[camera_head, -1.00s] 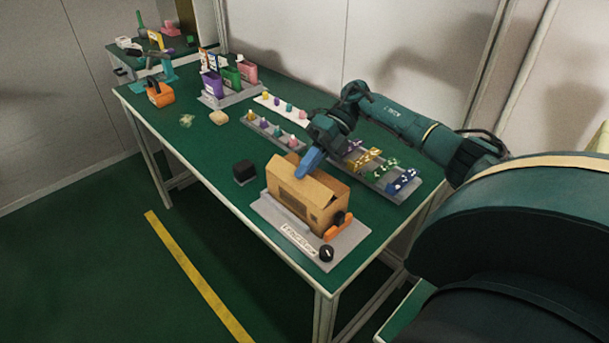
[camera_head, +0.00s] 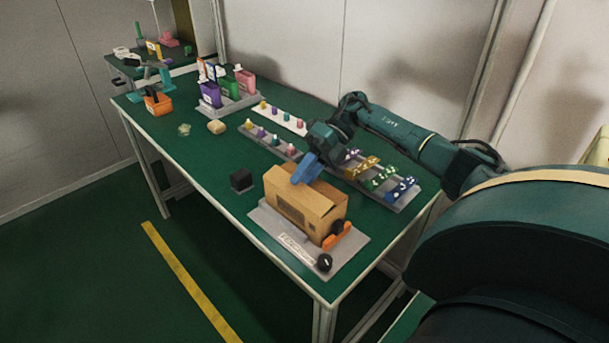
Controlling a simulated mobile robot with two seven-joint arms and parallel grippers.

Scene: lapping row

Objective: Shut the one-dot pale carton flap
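A brown cardboard carton (camera_head: 300,209) stands on a grey base plate (camera_head: 280,238) near the table's front corner. Its top flaps (camera_head: 318,199) look paler than the sides and lie nearly flat. The dot marks on the flaps are too small to make out. My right gripper (camera_head: 302,173) comes in from the right, with its blue fingers together as one block and no object seen between them. Its tips are at the carton's far top edge, seemingly touching the top, and hide part of it. My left gripper is not in view.
An orange piece (camera_head: 337,236) and a black knob (camera_head: 324,262) are by the carton's right end. A black block (camera_head: 241,180) stands to its left. Racks of small coloured parts (camera_head: 385,180) lie behind. The table's front left is clear.

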